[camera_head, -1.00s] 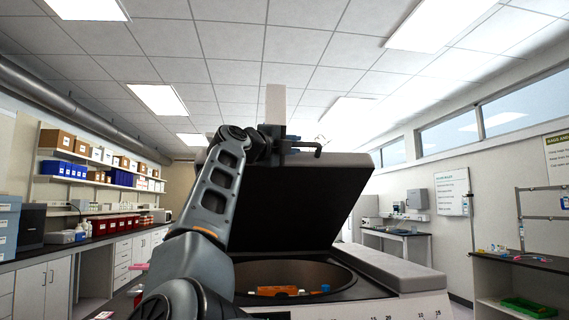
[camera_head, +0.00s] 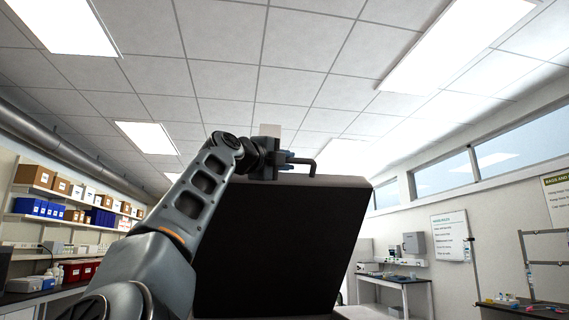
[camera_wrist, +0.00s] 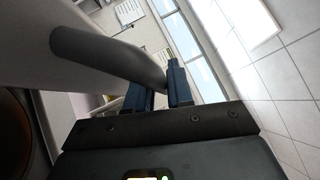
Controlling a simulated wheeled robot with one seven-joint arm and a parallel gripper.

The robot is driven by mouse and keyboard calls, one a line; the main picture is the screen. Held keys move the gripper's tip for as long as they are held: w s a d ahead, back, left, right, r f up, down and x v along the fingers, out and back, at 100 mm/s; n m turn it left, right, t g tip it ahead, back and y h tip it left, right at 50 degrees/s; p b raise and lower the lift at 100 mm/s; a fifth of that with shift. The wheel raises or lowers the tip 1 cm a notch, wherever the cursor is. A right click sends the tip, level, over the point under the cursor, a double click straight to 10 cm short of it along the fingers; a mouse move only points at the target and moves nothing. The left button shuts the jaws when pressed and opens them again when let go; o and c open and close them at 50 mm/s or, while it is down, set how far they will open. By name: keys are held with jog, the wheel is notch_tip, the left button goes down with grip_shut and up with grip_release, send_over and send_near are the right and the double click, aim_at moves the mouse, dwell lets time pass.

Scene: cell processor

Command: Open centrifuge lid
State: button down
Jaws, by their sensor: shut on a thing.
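The centrifuge lid (camera_head: 280,245) stands raised and steeply tilted in the head view, its black underside facing me. A dark bent handle (camera_head: 308,164) sits at its top edge. My gripper (camera_head: 288,160) is at that top edge, with its blue fingers shut on the handle. In the wrist view, the thick grey handle (camera_wrist: 105,58) runs from the upper left to between the blue fingers of my gripper (camera_wrist: 160,90). The centrifuge's bowl lies below the head view; a brownish curved part at the left of the wrist view may be its rim.
Shelves with boxes (camera_head: 75,208) line the left wall. A side table (camera_head: 395,283) and a dark bench (camera_head: 520,306) stand at the right. The space above the lid is free up to the ceiling.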

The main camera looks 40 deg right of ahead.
jog(key=c, duration=1.4)
grip_release()
jog(key=b+v, duration=0.2)
jog(key=v, duration=0.5)
jog(key=shift+a, duration=0.4)
jog(key=shift+a+f, duration=0.15)
jog(key=shift+f, duration=0.05)
